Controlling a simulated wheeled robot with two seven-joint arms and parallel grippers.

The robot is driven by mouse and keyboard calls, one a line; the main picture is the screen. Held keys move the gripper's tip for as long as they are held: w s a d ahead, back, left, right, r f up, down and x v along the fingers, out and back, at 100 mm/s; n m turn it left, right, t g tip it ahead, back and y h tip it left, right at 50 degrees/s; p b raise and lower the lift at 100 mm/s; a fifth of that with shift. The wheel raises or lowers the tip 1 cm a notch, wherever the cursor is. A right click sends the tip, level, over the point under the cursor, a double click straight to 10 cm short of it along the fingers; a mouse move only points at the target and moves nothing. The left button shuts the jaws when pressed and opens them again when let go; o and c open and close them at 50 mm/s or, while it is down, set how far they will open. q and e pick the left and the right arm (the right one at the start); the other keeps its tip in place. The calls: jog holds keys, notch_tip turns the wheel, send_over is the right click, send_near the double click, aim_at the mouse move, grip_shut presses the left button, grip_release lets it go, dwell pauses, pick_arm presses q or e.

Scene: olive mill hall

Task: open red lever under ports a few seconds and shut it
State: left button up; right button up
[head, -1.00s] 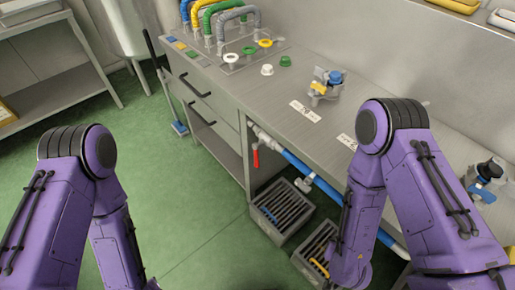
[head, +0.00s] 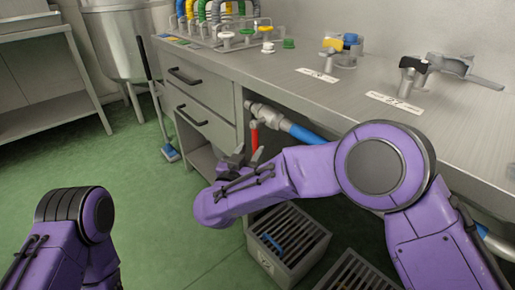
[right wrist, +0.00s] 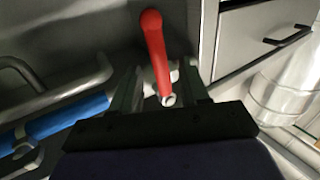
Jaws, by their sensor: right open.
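The red lever (head: 254,136) hangs from a metal valve (head: 265,115) on the pipe below the bench's front edge. My right gripper (head: 241,157) is beside the lever's lower end in the head view, partly hidden by my purple forearm. In the right wrist view the red lever (right wrist: 155,48) stands between the two open fingers of my right gripper (right wrist: 161,82), with room on both sides. I cannot tell whether a finger touches it. The ports with coloured hoses (head: 222,35) stand on the far bench top. My left arm shows at lower left, its gripper out of view.
A blue pipe (head: 306,135) runs right from the valve; it also shows in the right wrist view (right wrist: 70,115). Grated drain boxes (head: 288,240) sit on the floor below. Drawers (head: 200,95) are left of the valve. Green floor (head: 150,220) is clear at left.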

aim_at(255, 145)
jog(key=x, duration=0.2)
jog(key=b+x, duration=0.1)
jog(key=x, duration=0.2)
jog(key=shift+w+d+f, duration=0.1)
jog(key=shift+w+f, duration=0.05)
jog(key=shift+f, duration=0.05)
jog(key=shift+w+d+r, duration=0.1)
jog(key=shift+w+d, duration=0.1)
jog(key=shift+w, duration=0.25)
grip_shut()
jog(key=shift+s+r+p, duration=0.1)
jog(key=shift+r+p, duration=0.15)
jog(key=shift+p, duration=0.35)
jog(key=s+n+g+p, duration=0.1)
jog(key=p, duration=0.4)
jog(key=s+d+n+g+p, duration=0.1)
jog(key=n+p, duration=0.1)
jog(key=p, duration=0.4)
jog(key=s+d+n+g+p, duration=0.1)
jog(key=n+p, duration=0.1)
jog(key=p, duration=0.4)
jog(key=shift+d+r+g, duration=0.1)
jog(key=shift+r+g, duration=0.15)
jog(key=shift+g, duration=0.05)
